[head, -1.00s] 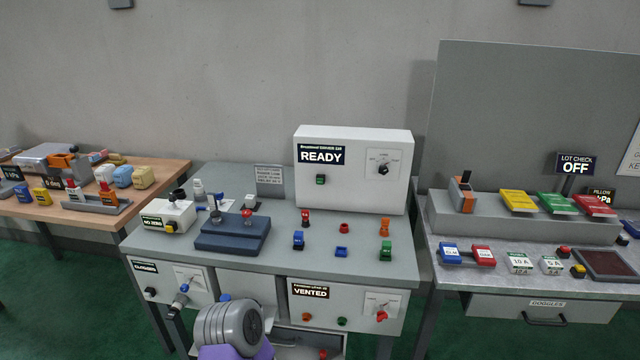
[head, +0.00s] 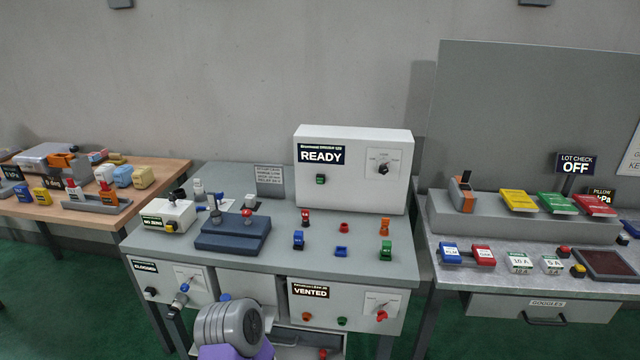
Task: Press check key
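A sign reading LOT CHECK OFF (head: 575,163) stands at the back of the right bench. On that bench's front strip are a small red button (head: 563,252) and a yellow block with a black top (head: 578,270), beside a dark red framed pad (head: 607,263). No key labelled "check" is readable, so I cannot tell which of these it is. A grey and purple link of my arm (head: 230,326) shows at the bottom, in front of the middle bench. Neither of my grippers is in view.
The middle bench carries a white cabinet reading READY (head: 353,170), a blue fixture (head: 232,233) and several small coloured parts. Its front panel reads VENTED (head: 311,291). A wooden table (head: 160,178) with blocks stands left. Yellow, green and red plates (head: 556,205) lie on the right bench's shelf.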

